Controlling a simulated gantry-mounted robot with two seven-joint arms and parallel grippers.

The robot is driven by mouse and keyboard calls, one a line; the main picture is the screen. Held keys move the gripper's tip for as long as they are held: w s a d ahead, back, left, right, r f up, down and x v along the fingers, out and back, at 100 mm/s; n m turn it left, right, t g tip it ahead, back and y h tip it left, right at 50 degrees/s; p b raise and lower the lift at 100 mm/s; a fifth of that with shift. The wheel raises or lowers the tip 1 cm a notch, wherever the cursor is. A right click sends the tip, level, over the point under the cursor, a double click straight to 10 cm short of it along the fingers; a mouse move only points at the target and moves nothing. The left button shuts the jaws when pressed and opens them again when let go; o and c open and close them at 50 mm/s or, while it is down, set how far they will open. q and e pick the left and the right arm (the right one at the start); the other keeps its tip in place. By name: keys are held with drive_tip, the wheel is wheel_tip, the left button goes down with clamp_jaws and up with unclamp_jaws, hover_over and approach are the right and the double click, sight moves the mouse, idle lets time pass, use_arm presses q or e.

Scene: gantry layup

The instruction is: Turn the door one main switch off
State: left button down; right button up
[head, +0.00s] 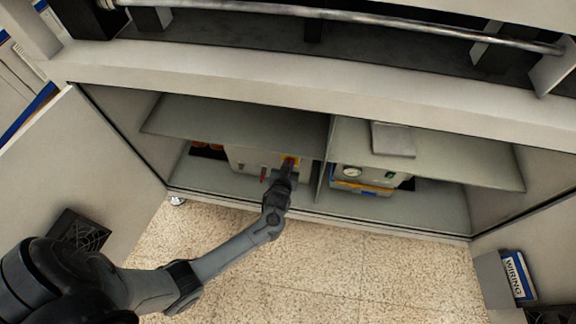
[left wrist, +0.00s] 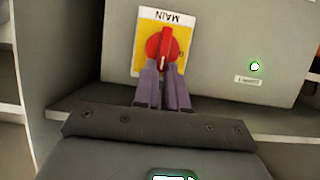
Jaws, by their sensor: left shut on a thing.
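The main switch (left wrist: 164,46) is a red rotary handle on a yellow plate (left wrist: 146,34) marked MAIN, which appears upside down in the left wrist view. In the head view the yellow plate (head: 290,159) shows on the front of a grey box (head: 250,160) inside the open cabinet. My left gripper (left wrist: 166,66) is shut on the red handle, with its fingertips on either side of it. In the head view my left gripper (head: 287,169) reaches into the cabinet and hides most of the switch. My right gripper is in neither view.
A divider (head: 324,165) stands right of the grey box, and a shelf (head: 235,122) is above it. A unit with a gauge (head: 352,172) sits in the right compartment. The open left door (head: 75,160) flanks my arm. The speckled floor (head: 330,260) is clear.

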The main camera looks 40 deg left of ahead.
use_arm(q)
drive_tip(key=shift+s+a+n, duration=0.1)
drive_tip(key=shift+n, duration=0.2)
drive_tip(key=a+f+n+t+h, duration=0.1)
drive_tip(key=n+t, duration=0.1)
drive_tip(key=n, duration=0.2)
drive_tip(key=s+f+n+t+h, duration=0.1)
drive_tip(key=n+t+h, duration=0.1)
drive_tip(key=n, duration=0.2)
drive_tip(key=a+f+n+t+h+b, duration=0.1)
drive_tip(key=n+t, duration=0.1)
drive_tip(key=n, duration=0.2)
drive_tip(key=shift+s+a+f+n, duration=0.1)
drive_tip(key=shift+s+a+n, duration=0.1)
drive_tip(key=shift+a+n, duration=0.15)
idle(0.3)
drive_tip(key=shift+n, duration=0.25)
